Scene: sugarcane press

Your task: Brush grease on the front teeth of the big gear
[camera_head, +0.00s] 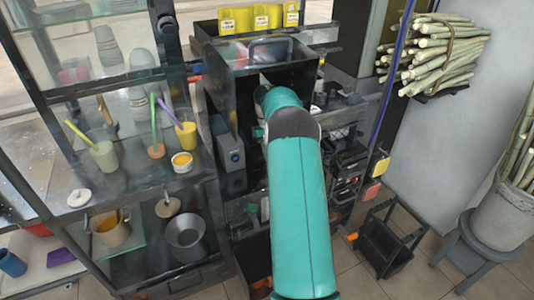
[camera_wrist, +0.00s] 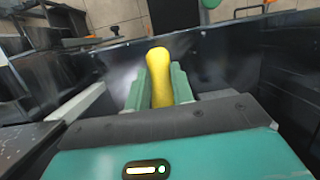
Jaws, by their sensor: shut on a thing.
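My gripper (camera_wrist: 157,90) has its two green fingers shut on a yellow rounded handle (camera_wrist: 159,62), which sticks up between them. I take it for the brush; its bristles do not show. In the wrist view the gripper is between dark walls (camera_wrist: 225,58) of a box-like housing. In the head view my teal arm reaches into the black press housing (camera_head: 232,90) and hides the gripper and what it holds. I cannot make out the big gear or its front teeth in either view. A small cup with orange-yellow content (camera_head: 181,160) stands on the left shelf.
The glass-sided rack (camera_head: 120,185) at left holds cups with sticks, a funnel-like metal bowl (camera_head: 185,233) and a mug (camera_head: 110,228). Cane bundles (camera_head: 440,55) hang at right. A black stand (camera_head: 387,240) and a grey stool (camera_head: 475,245) with a bucket are on the floor.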

